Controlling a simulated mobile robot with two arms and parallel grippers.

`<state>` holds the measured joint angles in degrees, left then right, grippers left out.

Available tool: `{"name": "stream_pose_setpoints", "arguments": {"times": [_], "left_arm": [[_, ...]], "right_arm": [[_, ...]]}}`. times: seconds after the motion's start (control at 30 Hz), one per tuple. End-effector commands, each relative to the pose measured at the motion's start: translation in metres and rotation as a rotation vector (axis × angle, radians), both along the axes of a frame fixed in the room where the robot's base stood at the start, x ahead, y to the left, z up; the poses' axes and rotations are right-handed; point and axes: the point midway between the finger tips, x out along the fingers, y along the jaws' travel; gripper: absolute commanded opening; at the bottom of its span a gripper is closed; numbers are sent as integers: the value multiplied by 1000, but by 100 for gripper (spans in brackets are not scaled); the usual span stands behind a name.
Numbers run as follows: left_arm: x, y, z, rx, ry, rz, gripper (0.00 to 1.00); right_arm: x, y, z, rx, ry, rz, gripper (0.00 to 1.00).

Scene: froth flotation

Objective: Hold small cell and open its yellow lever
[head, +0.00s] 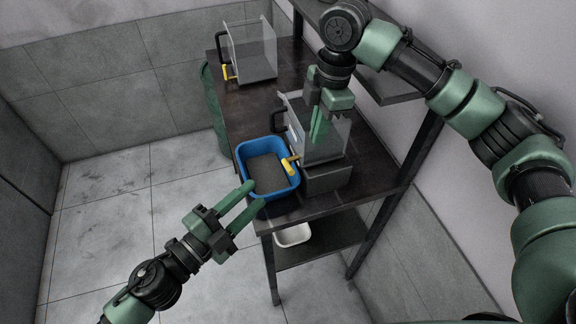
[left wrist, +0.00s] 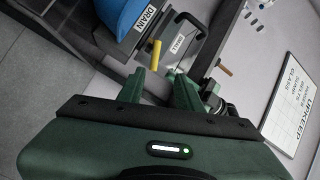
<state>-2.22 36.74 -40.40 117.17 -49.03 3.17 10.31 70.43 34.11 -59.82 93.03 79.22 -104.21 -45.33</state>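The near clear-walled cell (head: 330,150) stands on a grey block on the dark table; the left wrist view shows a SMALL label (left wrist: 178,44) on it. Its yellow lever (head: 288,167) sticks out over a blue tub (head: 243,160), and also shows in the left wrist view (left wrist: 155,55). My left gripper (head: 257,192) is open and empty at the tub's near edge, apart from the lever. In the left wrist view the lever is beyond the fingertips. My right gripper (head: 319,138) points down at the cell's top; its fingers look close together, and whether they grip a wall is unclear.
A second clear cell (head: 255,50) with a yellow lever (head: 228,72) stands at the table's far end. A white tray (head: 293,236) sits on the lower shelf. A raised shelf (head: 385,90) runs along the wall at right. Floor to the left is clear.

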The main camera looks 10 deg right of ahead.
Motion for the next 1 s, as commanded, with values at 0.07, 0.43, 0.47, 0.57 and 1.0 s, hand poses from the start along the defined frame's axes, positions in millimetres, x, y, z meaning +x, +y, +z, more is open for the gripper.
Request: {"name": "stream_pose_setpoints", "arguments": {"times": [0.07,0.43,0.47,0.57,1.0], "left_arm": [[-1,-1,-5,20,-14,-23,35],[29,-40,-5,26,-23,-35,35],[32,-44,-6,26,-24,-35,35],[45,-60,-5,25,-22,-35,35],[71,-95,-7,26,-19,-33,35]], "right_arm": [[1,-1,1,-1,-3,-2,0],[1,0,1,0,-2,-1,0],[1,0,1,0,-2,-1,0],[1,0,1,-1,-2,-1,0],[1,0,1,-1,-2,-1,0]]}}
